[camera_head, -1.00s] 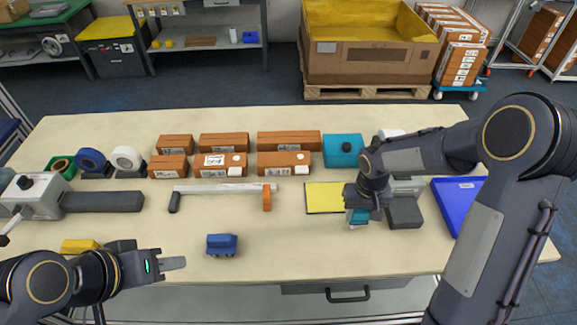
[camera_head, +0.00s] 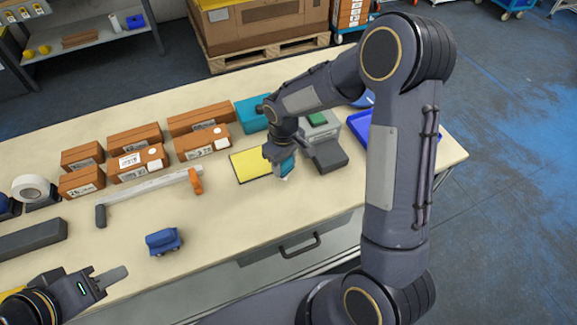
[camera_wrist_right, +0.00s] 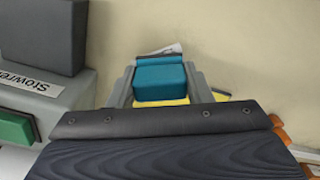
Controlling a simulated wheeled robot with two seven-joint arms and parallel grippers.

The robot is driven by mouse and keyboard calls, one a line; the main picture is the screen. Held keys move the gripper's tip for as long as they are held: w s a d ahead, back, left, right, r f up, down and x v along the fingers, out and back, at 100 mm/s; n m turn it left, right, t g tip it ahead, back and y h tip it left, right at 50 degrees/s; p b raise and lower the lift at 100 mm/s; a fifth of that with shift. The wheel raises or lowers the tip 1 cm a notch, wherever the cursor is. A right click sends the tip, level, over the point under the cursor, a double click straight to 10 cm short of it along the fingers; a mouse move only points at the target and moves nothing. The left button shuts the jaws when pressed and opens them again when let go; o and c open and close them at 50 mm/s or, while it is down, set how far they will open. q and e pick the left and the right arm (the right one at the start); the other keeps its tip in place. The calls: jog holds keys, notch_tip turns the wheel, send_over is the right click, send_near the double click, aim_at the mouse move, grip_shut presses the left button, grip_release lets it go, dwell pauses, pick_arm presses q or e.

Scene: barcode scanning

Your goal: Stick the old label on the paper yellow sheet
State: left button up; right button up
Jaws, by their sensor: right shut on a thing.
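The yellow sheet (camera_head: 250,164) lies flat on the table in the head view, with its right end partly behind my right gripper. My right gripper (camera_head: 286,163) is at the sheet's right edge, shut on a teal block. The teal block (camera_wrist_right: 160,80) sits between the fingers in the right wrist view, with yellow showing just below it. A pale printed slip (camera_wrist_right: 160,53), perhaps the old label, shows behind the block; I cannot tell whether it touches the sheet. My left gripper (camera_head: 112,277) is low at the left, away from the sheet; its finger gap is unclear.
Several brown boxes (camera_head: 138,160) line the back. A grey scale-like device (camera_head: 322,127) and a dark block (camera_head: 328,156) stand right of my right gripper, before a blue tray (camera_head: 361,125).

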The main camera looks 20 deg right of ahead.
aim_at(258, 161)
jog(key=w+n, duration=0.1)
jog(key=n, duration=0.2)
jog(key=w+a+r+n, duration=0.1)
jog(key=n, duration=0.2)
jog(key=w+a+n, duration=0.1)
jog(key=n, duration=0.3)
jog(key=shift+w+r, duration=0.15)
jog(key=shift+r, duration=0.2)
jog(key=w+n, duration=0.1)
jog(key=n, duration=0.3)
jog(key=w+a+r+n, duration=0.1)
jog(key=n, duration=0.3)
jog(key=w+a+r+n, duration=0.1)
jog(key=n, duration=0.3)
jog(key=shift+w+a, duration=0.1)
jog(key=shift+a, duration=0.05)
jog(key=n, duration=0.4)
jog(key=w+a+n, duration=0.1)
jog(key=n, duration=0.1)
jog(key=shift+w+a+r, duration=0.1)
jog(key=shift+r, duration=0.1)
jog(key=shift+f, duration=2.55)
jog(key=shift+f+b, duration=0.55)
jog(key=shift+f, duration=0.15)
notch_tip(258, 161, up, 7)
jog(key=p, duration=0.4)
jog(key=shift+p, duration=0.35)
